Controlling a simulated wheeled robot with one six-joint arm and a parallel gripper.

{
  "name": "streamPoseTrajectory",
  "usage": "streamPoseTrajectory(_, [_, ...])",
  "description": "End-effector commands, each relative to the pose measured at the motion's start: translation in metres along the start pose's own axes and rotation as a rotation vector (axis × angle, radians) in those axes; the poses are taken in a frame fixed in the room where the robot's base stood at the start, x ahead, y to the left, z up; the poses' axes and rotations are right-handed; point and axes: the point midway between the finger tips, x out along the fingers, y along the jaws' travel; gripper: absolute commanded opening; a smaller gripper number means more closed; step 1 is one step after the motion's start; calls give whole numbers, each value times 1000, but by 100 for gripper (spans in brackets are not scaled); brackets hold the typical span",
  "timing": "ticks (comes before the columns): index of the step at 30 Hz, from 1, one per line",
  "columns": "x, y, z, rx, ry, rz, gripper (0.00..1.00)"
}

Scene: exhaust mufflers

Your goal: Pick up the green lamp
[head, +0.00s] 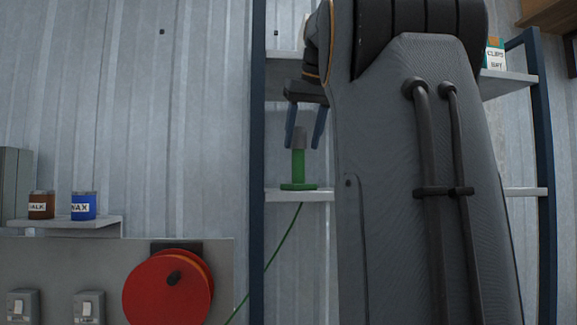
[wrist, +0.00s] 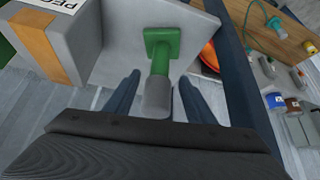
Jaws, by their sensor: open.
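The green lamp (head: 298,163) stands upright on a shelf (head: 300,196), with a flat green base, a green stem and a grey top. A green cord hangs down from it. My gripper (head: 304,143) is above the lamp, fingers pointing down, one on either side of its grey top. The wrist view looks down on the lamp (wrist: 160,56), with its grey top between the open fingertips (wrist: 157,85). The gripper is open and I see no finger closed on the lamp. My arm hides much of the shelf to the right.
In the wrist view a grey box (wrist: 58,45) with an orange band stands beside the lamp. A dark blue shelf post (head: 257,160) rises just left of the lamp. A brown tin (head: 41,205) and a blue tin (head: 83,206) sit on a small shelf at left, near a red reel (head: 165,295).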

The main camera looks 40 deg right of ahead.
Motion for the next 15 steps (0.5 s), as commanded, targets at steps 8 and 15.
streamPoseTrajectory(8, [21,-10,0,-16,-2,-10,50])
streamPoseTrajectory(15, [46,-8,7,-18,-3,-12,50])
